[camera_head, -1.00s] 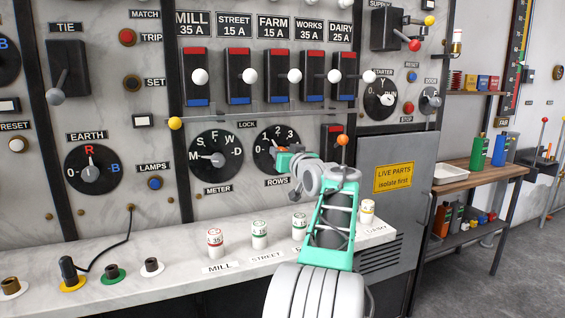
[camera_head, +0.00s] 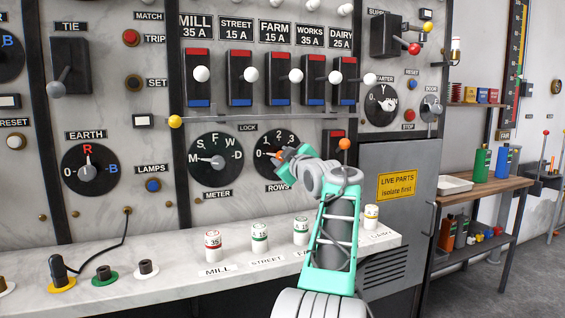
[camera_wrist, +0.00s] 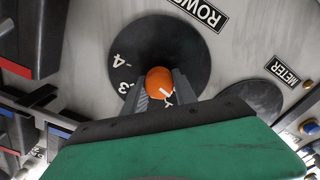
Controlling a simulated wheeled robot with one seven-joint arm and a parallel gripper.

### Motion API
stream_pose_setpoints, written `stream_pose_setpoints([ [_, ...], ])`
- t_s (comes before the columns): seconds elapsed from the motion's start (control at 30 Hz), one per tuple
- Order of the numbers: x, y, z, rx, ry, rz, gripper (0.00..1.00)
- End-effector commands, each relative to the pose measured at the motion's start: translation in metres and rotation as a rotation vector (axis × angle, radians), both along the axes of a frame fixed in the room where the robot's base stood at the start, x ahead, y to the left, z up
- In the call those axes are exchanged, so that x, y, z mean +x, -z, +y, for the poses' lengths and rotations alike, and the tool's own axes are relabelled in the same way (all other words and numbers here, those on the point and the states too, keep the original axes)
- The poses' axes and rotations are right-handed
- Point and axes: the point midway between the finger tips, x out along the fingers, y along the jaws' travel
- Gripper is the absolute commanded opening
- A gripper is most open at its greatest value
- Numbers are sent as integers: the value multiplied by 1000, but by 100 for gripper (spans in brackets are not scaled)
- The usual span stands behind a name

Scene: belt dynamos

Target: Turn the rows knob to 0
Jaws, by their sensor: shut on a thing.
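The rows knob is orange and round with a white mark. It shows in the wrist view (camera_wrist: 158,82) at the middle of a black dial (camera_wrist: 185,45) with 3 and 4 readable on its left. My gripper (camera_wrist: 162,88) has a finger on each side of the knob and is shut on it. The green gripper body hides the dial's lower part, so I cannot tell which number the mark points at. In the head view the rows dial (camera_head: 262,147) shows 0 to 3, and my gripper (camera_head: 280,154) covers its middle and right.
The meter dial (camera_head: 216,160) is just left. A lever with an orange ball (camera_head: 344,144) stands close to my arm on the right. A row of white-knobbed switches (camera_head: 239,77) is above. White and coloured fuses (camera_head: 260,236) stand on the marble ledge below.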

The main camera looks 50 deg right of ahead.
Motion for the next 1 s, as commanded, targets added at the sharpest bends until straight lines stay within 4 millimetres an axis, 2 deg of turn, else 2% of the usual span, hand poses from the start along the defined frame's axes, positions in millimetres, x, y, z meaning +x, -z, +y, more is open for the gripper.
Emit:
stream_pose_setpoints([
  [0.7, 0, 1, 0, -68, -1, 41, 0],
  [0.73, 0, 1, 0, -68, -1, 41, 36],
  [1.0, 0, 0, 0, -68, -1, 41, 55],
])
